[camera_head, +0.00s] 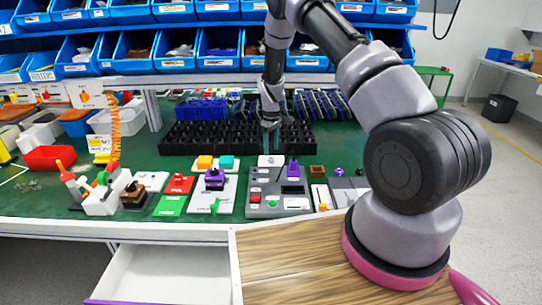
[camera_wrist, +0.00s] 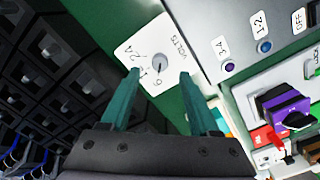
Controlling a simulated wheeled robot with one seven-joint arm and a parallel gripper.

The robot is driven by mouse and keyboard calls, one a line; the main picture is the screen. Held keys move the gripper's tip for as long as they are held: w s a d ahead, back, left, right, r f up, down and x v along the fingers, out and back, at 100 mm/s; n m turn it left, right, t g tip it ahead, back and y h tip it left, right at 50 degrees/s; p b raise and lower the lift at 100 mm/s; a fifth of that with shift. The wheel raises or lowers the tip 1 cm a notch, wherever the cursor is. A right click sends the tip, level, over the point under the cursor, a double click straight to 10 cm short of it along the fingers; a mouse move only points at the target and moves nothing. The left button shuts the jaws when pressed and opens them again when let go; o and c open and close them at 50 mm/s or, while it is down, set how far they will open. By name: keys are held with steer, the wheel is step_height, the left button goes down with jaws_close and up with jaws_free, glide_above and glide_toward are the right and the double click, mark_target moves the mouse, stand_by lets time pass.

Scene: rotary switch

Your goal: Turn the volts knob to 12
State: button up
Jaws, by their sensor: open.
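The white volts plate (camera_wrist: 175,42) shows in the wrist view, marked VOLTS with the numbers 6, 12 and 24. A small grey round knob (camera_wrist: 159,67) sits on it; which number it points to is too small to tell. My gripper (camera_wrist: 160,75) is open, its two teal fingers reaching toward the plate, one tip on each side of the knob in the picture. I cannot tell whether they touch it. In the head view my gripper (camera_head: 268,128) hangs above the white plate (camera_head: 270,160), behind the grey panel.
A grey control panel (camera_head: 262,207) with purple, red and green parts stands just in front of the plate. Black bins (camera_head: 200,138) lie behind it. A white switch plate (camera_head: 216,198) and red and green blocks are to the left.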

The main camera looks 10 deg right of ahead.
mark_target(272, 158)
steer(key=shift+f, duration=2.3)
jaws_close()
steer(key=m, duration=0.5)
steer(key=shift+m, duration=2.4)
